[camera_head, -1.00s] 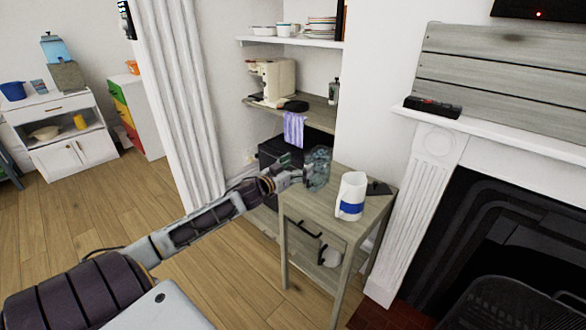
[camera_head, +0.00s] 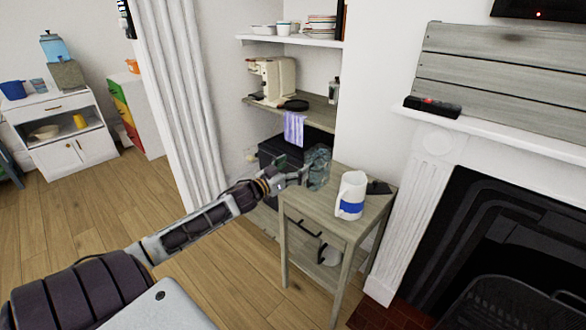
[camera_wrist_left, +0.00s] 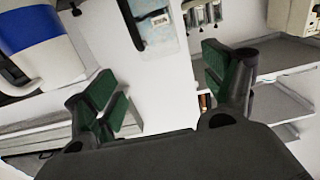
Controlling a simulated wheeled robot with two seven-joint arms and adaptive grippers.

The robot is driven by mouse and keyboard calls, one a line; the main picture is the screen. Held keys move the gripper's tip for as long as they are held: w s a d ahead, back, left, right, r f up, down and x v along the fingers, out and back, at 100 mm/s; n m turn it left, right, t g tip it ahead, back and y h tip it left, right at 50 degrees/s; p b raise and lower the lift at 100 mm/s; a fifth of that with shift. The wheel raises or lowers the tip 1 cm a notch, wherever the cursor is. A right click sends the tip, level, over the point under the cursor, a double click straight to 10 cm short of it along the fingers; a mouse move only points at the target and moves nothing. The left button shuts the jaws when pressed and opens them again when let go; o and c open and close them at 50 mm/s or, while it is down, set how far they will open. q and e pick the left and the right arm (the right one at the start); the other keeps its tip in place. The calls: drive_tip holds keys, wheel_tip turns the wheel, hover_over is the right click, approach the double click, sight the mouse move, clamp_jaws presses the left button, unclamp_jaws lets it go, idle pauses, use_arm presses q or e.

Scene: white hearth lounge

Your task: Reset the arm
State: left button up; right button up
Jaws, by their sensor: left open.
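My left arm reaches in from the lower left in the head view. Its gripper (camera_head: 303,172) is at the left edge of a small wooden side table (camera_head: 313,214), beside a translucent grey-blue container (camera_head: 319,166). In the left wrist view the gripper (camera_wrist_left: 165,85) has its green-padded fingers spread, with nothing held between them. A pale translucent item with a label (camera_wrist_left: 152,28) shows beyond the fingers; I cannot tell if it is the same container. My right gripper is not in view.
Shelves with a coffee machine (camera_head: 273,78) are behind, a fireplace (camera_head: 500,240) at right. Wooden floor (camera_head: 205,255) is open at left.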

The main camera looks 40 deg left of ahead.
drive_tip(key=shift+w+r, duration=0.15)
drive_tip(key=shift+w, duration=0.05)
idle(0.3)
